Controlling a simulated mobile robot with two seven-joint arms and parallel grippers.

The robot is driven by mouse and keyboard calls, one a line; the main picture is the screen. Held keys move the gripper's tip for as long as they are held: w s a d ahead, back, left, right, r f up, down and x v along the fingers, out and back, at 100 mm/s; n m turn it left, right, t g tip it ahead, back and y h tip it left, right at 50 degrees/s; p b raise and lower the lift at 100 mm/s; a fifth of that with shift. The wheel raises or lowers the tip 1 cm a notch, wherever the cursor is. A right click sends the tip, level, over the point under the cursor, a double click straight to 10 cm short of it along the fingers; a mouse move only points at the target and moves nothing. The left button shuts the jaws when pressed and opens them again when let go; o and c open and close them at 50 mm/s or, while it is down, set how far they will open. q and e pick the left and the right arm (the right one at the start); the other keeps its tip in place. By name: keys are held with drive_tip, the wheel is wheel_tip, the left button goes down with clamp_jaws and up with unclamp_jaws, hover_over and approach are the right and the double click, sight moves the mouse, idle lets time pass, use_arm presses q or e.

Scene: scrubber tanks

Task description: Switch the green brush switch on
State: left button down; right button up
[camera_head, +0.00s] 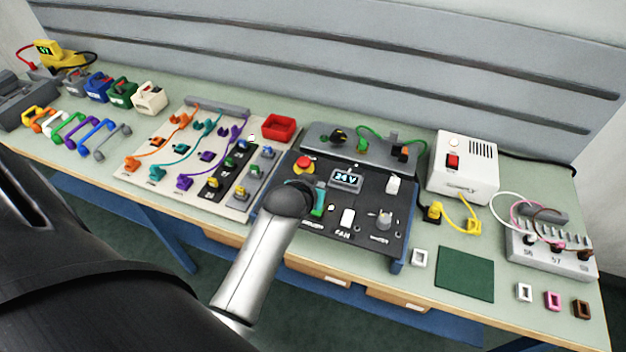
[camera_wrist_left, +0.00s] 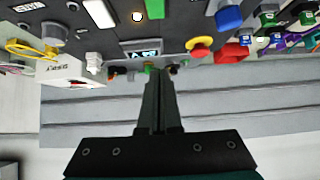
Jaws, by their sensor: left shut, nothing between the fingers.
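The green brush switch (camera_head: 318,201) is on the dark control panel (camera_head: 375,212), below the small display (camera_head: 346,178) and beside a small lit white lamp. Its rocker position cannot be made out. My left gripper (camera_head: 298,190) is just left of the switch in the head view, its fingers mostly hidden by its own dark wrist. In the left wrist view the gripper (camera_wrist_left: 157,85) is shut and empty, and the green switch (camera_wrist_left: 154,9) shows at the top edge. Contact with the switch cannot be told. My right gripper is not in view.
A red-yellow emergency button (camera_head: 304,165) is close behind the gripper. A white fan switch (camera_head: 347,217) and a grey knob (camera_head: 385,218) are to the right. A cable board (camera_head: 150,181) lies left, and a white supply box (camera_head: 463,166) stands right.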

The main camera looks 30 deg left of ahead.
use_arm(q)
drive_tip(key=shift+w+r+v, duration=0.1)
drive_tip(key=shift+r+v, duration=0.05)
drive_tip(key=shift+v, duration=0.65)
drive_tip(key=shift+w+r+v, duration=0.1)
drive_tip(key=shift+w+v, duration=0.05)
drive_tip(key=shift+v, duration=0.65)
drive_tip(key=shift+w+r+v, duration=0.1)
drive_tip(key=shift+r+v, duration=0.05)
drive_tip(key=shift+v, duration=0.6)
